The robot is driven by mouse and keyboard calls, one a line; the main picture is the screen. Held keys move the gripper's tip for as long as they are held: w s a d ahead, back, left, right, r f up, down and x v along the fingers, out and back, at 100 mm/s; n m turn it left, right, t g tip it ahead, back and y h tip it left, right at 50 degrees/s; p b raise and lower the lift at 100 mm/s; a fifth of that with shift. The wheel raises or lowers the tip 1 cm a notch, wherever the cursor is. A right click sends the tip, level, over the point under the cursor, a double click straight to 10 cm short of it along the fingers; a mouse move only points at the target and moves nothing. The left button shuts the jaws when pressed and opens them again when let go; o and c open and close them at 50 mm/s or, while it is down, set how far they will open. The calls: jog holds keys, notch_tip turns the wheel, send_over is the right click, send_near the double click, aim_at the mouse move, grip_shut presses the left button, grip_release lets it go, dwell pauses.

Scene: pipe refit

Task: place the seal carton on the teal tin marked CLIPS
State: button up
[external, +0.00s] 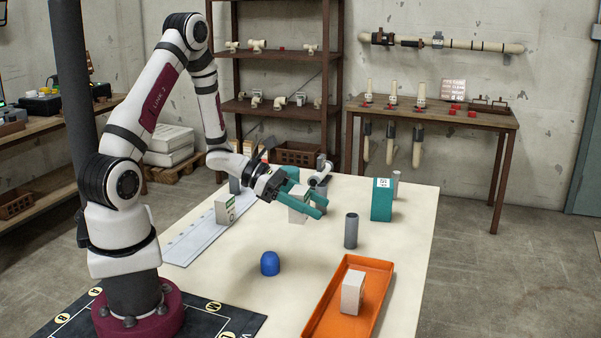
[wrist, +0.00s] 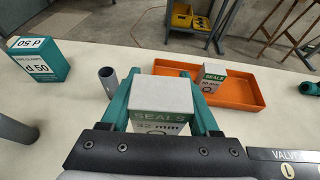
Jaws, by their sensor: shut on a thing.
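My gripper (external: 308,203) has teal fingers shut on a white and grey seal carton (external: 298,208). In the wrist view the held carton (wrist: 162,95) reads SEALS and 32 mm, and it sits between the two fingers (wrist: 163,100). Its lower part is hidden, and I cannot tell how far it is above the table. The teal tin (external: 381,204) stands upright to the right of my gripper, apart from it. In the wrist view the teal tin (wrist: 38,63) is at the far left, with a white label reading d 50; its smaller print is hard to read.
An orange tray (external: 325,300) holds another SEALS carton (external: 352,293). A grey pipe piece (external: 351,231) stands between my gripper and the tray. A blue cap (external: 270,263) sits nearer the front. Another white carton (external: 225,209) stands by a pale rail (external: 190,242).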

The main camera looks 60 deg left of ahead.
jog(key=w+a+r+n+t+y, duration=0.1)
jog(key=w+a+r+n+y, duration=0.25)
jog(key=a, duration=0.35)
jog(key=w+a+r+n+t+y, duration=0.1)
jog(key=w+a+r+n+y, duration=0.15)
jog(key=w+a, duration=0.4)
jog(key=w+a+r+n+t+y, duration=0.1)
jog(key=w+a+r+n+y, duration=0.15)
jog(key=a, duration=0.65)
send_over(297, 168)
jog(key=shift+y, duration=0.25)
notch_tip(297, 168, down, 6)
jog(key=shift+w+f, duration=0.1)
notch_tip(297, 168, down, 4)
jog(key=shift+a+r, duration=0.1)
jog(key=o, duration=1.4)
